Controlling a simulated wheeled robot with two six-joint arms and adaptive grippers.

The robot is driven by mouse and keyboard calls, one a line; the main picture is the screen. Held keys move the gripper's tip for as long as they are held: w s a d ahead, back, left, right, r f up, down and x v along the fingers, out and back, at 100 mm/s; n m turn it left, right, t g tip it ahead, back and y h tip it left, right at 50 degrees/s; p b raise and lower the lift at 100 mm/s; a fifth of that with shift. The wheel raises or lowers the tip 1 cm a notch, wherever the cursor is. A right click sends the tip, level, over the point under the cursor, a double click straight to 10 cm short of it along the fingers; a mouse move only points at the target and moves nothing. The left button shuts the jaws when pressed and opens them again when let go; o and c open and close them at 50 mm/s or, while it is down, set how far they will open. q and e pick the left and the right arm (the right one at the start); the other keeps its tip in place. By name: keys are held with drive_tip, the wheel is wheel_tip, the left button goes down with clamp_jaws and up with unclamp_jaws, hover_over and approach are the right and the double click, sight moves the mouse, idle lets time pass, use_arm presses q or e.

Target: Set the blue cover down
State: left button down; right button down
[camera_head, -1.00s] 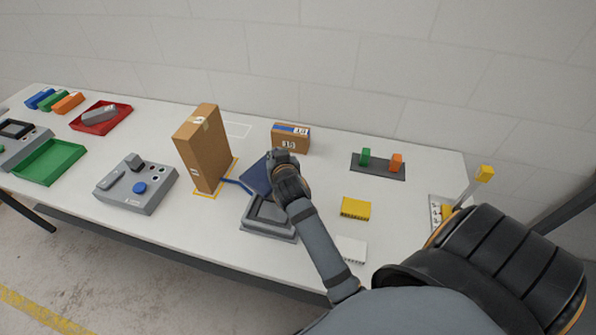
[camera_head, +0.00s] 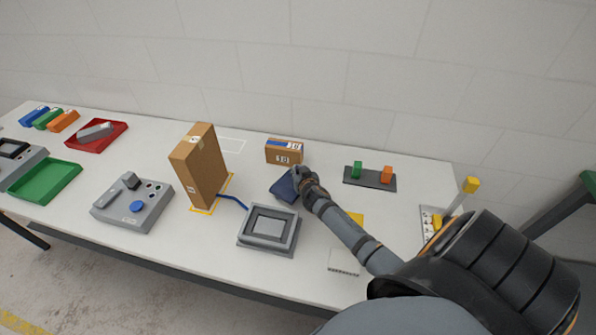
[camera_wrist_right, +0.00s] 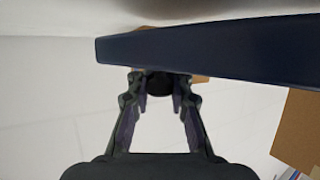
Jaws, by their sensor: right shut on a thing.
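The blue cover (camera_head: 283,189), a dark navy flat panel, is in my right gripper (camera_head: 299,177) in the head view. It is tilted, beyond the grey box (camera_head: 246,241) and close in front of the small brown carton (camera_head: 284,152). In the right wrist view the cover (camera_wrist_right: 215,48) spans the top as a thick bar, across the fingertips of the right gripper (camera_wrist_right: 158,78). Whether it touches the table is hard to tell. My left gripper is out of view.
A tall brown carton (camera_head: 200,172) stands left of the grey box, with a blue strip (camera_head: 232,201) between them.

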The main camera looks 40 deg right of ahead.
drive_tip(key=shift+w+f, duration=0.1)
drive_tip(key=shift+f, duration=0.35)
drive_tip(key=shift+a, duration=0.1)
drive_tip(key=shift+f+b, duration=0.5)
drive_tip(key=shift+b, duration=0.1)
